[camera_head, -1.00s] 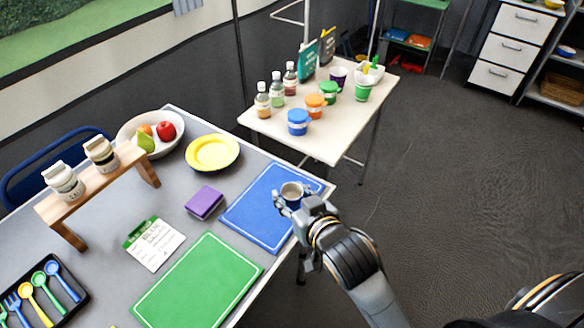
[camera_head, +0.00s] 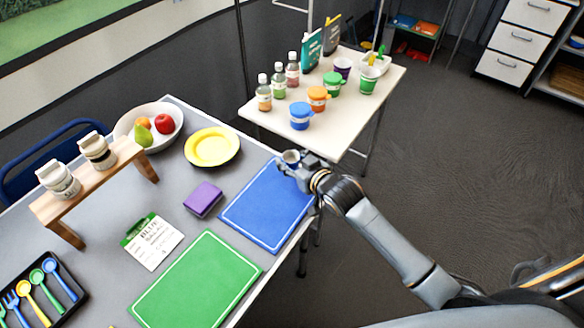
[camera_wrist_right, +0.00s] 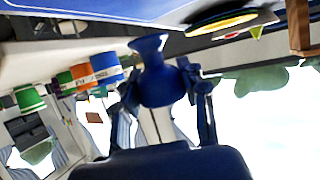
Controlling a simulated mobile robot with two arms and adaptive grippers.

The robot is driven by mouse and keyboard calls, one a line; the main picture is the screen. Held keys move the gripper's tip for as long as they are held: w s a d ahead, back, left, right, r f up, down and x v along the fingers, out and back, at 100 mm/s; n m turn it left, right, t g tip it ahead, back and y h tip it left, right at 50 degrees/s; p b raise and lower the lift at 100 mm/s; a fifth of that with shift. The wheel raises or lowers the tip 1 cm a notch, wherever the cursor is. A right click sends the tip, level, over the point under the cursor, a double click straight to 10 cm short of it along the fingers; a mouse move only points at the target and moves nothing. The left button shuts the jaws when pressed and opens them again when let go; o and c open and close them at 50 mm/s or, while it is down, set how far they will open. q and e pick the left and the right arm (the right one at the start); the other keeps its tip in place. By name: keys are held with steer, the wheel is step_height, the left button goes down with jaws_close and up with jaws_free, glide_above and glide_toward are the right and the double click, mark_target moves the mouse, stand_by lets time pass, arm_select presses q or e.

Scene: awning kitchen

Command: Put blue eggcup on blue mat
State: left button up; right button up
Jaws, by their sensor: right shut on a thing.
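The blue eggcup (camera_wrist_right: 160,75) is between the fingers of my right gripper (camera_wrist_right: 165,95) in the right wrist view. It appears apart from the blue surface at the top of that picture. In the head view the eggcup (camera_head: 291,156) shows a pale inside, at the far right corner of the blue mat (camera_head: 265,207). My right gripper (camera_head: 293,166) is shut on it there and partly hides it. How high it is held is hard to tell. The blue mat lies flat on the grey table and looks bare. My left gripper is not in view.
The green mat (camera_head: 196,282), purple block (camera_head: 203,199) and yellow plate (camera_head: 212,147) lie near the blue mat. A fruit bowl (camera_head: 127,126) and wooden rack (camera_head: 85,183) stand farther left. A side table (camera_head: 330,143) holds bottles and lidded jars beyond my gripper.

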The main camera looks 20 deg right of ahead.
mark_target(292, 168)
steer(key=shift+w+d+f, duration=0.2)
steer(key=shift+f, duration=1.7)
steer(key=shift+f, duration=0.1)
steer(key=o, duration=1.2)
steer(key=v, duration=1.2)
steer(key=shift+d, duration=0.1)
